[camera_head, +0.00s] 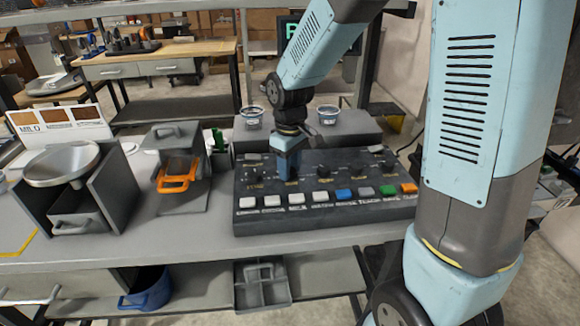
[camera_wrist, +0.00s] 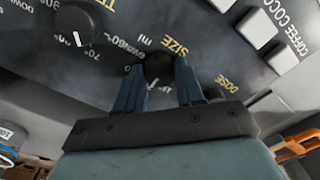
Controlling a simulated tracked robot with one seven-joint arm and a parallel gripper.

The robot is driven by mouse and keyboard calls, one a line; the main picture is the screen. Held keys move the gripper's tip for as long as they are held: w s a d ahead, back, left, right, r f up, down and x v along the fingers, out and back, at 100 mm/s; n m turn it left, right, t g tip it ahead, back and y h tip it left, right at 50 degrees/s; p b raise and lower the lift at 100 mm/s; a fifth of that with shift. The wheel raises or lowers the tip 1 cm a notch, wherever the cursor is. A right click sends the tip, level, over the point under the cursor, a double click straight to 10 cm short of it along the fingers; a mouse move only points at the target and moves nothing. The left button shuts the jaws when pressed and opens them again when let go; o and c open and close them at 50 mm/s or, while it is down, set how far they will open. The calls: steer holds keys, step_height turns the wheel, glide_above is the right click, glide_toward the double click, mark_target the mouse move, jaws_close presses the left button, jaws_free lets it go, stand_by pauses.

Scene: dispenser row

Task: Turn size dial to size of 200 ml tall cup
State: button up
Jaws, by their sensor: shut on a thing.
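The dark control panel (camera_head: 330,218) has a row of round dials above a row of push buttons. The size dial (camera_wrist: 158,66) is a black knob beside the yellow SIZE lettering in the wrist view. My gripper (camera_wrist: 160,77) has one finger on each side of this dial and is shut on it. In the head view my gripper (camera_head: 289,170) points down at the panel's left half and hides the dial. The dial's pointer and its ml marks cannot be read.
Another dial with a white pointer (camera_wrist: 76,26) is close by, and a DOSE label (camera_wrist: 228,84) is on the other side. White, blue, green and orange buttons line the panel's front. A scale-like pan (camera_head: 62,163) and an orange-handled unit (camera_head: 178,175) stand to the left.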

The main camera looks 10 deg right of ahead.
steer(key=o, duration=1)
steer(key=shift+o, duration=0.2)
step_height(320, 180, up, 14)
steer(key=shift+f, duration=0.15)
steer(key=s+d+r+m+t, duration=0.2)
steer(key=s+d+r+m, duration=0.1)
steer(key=s+d, duration=0.4)
steer(key=s+d+r+m+t, duration=0.3)
steer(key=s+d+m, duration=0.3)
steer(key=s+d, duration=0.2)
steer(key=s, duration=0.2)
steer(key=shift+s+d+t, duration=0.3)
